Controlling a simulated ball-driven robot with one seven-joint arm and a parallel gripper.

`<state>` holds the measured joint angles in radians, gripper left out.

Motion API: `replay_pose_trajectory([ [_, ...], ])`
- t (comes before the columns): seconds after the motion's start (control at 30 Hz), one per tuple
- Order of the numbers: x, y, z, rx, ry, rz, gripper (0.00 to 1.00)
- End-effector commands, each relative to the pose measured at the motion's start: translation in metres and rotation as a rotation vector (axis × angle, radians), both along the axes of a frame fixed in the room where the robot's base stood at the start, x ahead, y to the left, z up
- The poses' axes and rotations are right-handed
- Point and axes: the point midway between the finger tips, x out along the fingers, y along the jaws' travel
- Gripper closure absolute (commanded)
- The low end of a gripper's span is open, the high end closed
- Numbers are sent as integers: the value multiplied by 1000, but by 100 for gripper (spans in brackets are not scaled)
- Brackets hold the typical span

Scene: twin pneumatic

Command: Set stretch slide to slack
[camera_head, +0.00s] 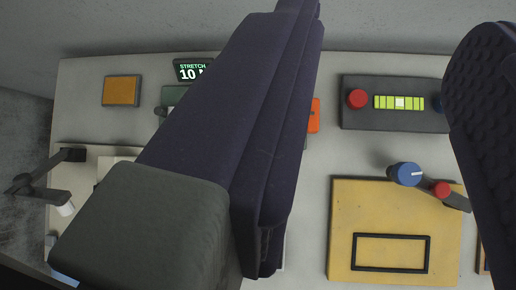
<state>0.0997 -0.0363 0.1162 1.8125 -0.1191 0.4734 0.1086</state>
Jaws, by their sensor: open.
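A small dark display (193,70) at the upper left reads "STRETCH" and "10"; the rest of its lower line is cut off by my gripper's left finger. Below it, the end of a grey-green strip (172,96) shows at the left of that finger. An orange piece (315,116) shows at the finger's right edge. I cannot tell whether these two belong to the stretch slide; most of that area is hidden. My gripper (390,60) is open, its fingers wide apart, with nothing seen between them but the panel beyond.
A dark block with a red button (357,98) and a lit green bar (400,102) sits upper right. An orange-brown square (122,90) and a black bracket (40,180) are left.

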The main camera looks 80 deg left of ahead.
Motion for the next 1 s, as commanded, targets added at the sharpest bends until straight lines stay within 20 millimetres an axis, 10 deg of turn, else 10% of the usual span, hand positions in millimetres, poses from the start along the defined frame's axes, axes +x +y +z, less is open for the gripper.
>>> replay_pose_trajectory([
  [0.5, -4, 1, 23, 1, -36, 1, 53],
  [0.63, 0, -4, 15, -1, -10, 5, 78],
  [0.73, 15, -19, -23, 3, 109, 30, 100],
  [1.0, 37, -77, -194, 219, 489, 292, 100],
])
